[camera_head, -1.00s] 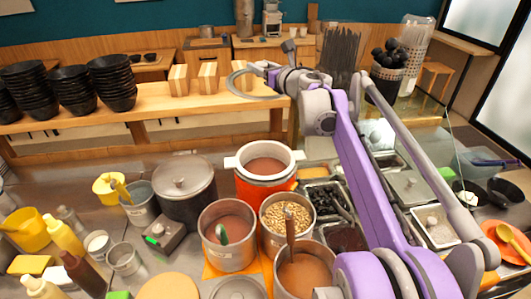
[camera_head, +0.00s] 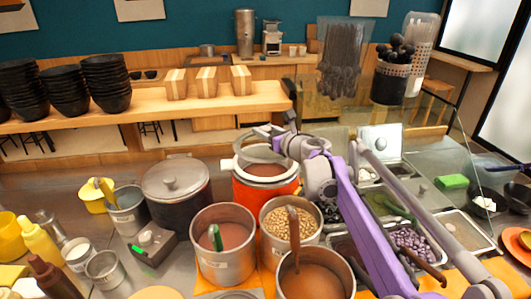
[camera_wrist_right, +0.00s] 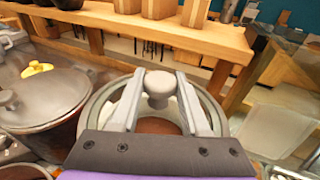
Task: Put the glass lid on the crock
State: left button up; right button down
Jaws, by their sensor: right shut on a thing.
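The orange crock (camera_head: 262,192) stands among the pots in the middle of the counter, with reddish-brown contents. The glass lid (camera_head: 240,150) is clear with a pale rim and is over the crock's mouth. I cannot tell whether its rim touches the crock. My right gripper (camera_head: 268,133) is shut on the lid's knob. In the right wrist view the two fingers stand either side of the round grey knob (camera_wrist_right: 159,84), and the lid's rim (camera_wrist_right: 93,108) circles below. The crock's contents show through the glass. My left gripper is out of view.
A dark lidded pot (camera_head: 176,190) stands left of the crock. A pot with a green-handled ladle (camera_head: 224,250), a bean pot (camera_head: 290,222) and a brown-filled pot (camera_head: 313,283) stand in front. Topping trays (camera_head: 412,240) lie to the right. A wooden shelf (camera_head: 150,103) runs behind.

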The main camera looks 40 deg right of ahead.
aim_at(266, 145)
jog(key=shift+w+f, duration=0.1)
jog(key=shift+f, duration=2.55)
jog(key=shift+f+b, duration=0.2)
jog(key=shift+b, duration=0.15)
jog(key=shift+c, duration=1.9)
grip_release()
jog(key=shift+r, duration=0.1)
jog(key=shift+s+r, duration=0.2)
jog(key=s+a+r, duration=0.1)
jog(key=s, duration=1)
jog(key=shift+s+a+r, duration=0.2)
jog(key=shift+s+r, duration=0.05)
jog(key=shift+r, duration=0.05)
